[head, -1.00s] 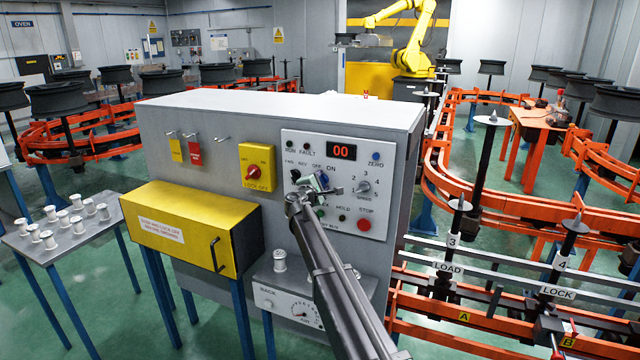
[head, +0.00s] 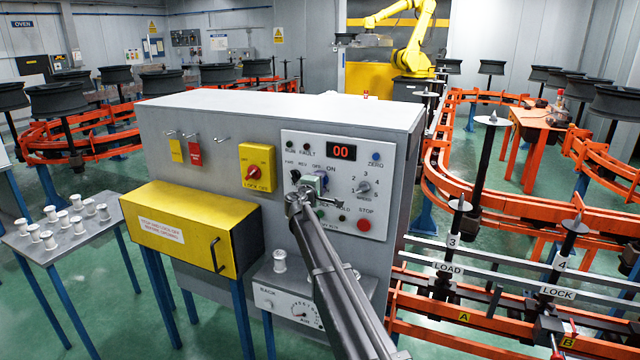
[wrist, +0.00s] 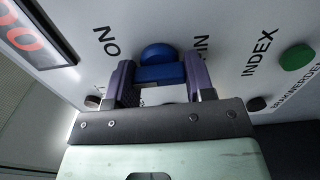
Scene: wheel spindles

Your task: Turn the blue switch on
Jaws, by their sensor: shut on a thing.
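The blue switch (wrist: 160,62) is a round knob with a bar-shaped handle on the light grey control panel. My gripper (wrist: 161,76) is shut on its handle, one purple finger on each side, in the wrist view. The letters of ON stand beside the knob there; other lettering is partly cut by my fingers. In the head view, a little of the blue switch (head: 323,177) shows below the ON label.
A red display (head: 341,151) reads 00 above the switch. A speed knob (head: 362,186) and a red stop button (head: 364,224) are to the right. A green button (wrist: 296,57) labelled INDEX is near my gripper. A yellow lock-off switch (head: 257,167) is to the left.

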